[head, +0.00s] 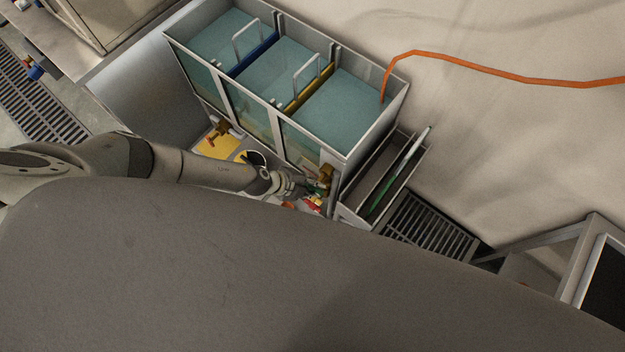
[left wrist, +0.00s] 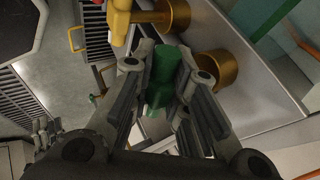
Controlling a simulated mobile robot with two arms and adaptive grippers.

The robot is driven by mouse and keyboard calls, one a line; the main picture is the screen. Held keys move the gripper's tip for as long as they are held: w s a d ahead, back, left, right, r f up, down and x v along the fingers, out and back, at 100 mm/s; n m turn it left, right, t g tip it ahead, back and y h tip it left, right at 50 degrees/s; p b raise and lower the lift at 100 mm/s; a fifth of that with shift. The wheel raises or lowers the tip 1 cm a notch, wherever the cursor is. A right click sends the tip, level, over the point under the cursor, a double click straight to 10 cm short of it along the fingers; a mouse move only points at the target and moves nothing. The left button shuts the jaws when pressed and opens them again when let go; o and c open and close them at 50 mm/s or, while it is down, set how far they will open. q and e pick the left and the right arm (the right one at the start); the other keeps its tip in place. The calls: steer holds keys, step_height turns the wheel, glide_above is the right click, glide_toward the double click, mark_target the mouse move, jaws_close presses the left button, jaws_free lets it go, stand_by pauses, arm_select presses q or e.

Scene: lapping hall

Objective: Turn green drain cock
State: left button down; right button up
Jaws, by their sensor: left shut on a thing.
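The green drain cock (left wrist: 163,78) shows in the left wrist view as an upright green handle between my left gripper's fingers, beside a brass fitting (left wrist: 218,68). My left gripper (left wrist: 166,84) is shut on this green handle. In the head view my left gripper (head: 315,188) reaches the low front right corner of the three-part tank (head: 345,157). The green handle is small and partly hidden there by the gripper. How far the cock is turned cannot be told.
A yellow cock (left wrist: 119,22) is close to the gripper in the left wrist view. A narrow tray (head: 353,217) holding a green-handled tool stands right of the tank. A floor grate (head: 432,228) lies beyond it. An orange hose (head: 470,66) enters the tank.

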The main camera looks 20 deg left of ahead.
arm_select(q)
steer(key=shift+r+m+t+y+p, duration=0.1)
steer(key=shift+m+t+y+p, duration=0.2)
steer(key=shift+y, duration=0.6)
steer(key=shift+a+y, duration=0.1)
steer(key=shift+y, duration=0.2)
steer(key=c, duration=1.4)
jaws_free()
steer(key=shift+v, duration=5.95)
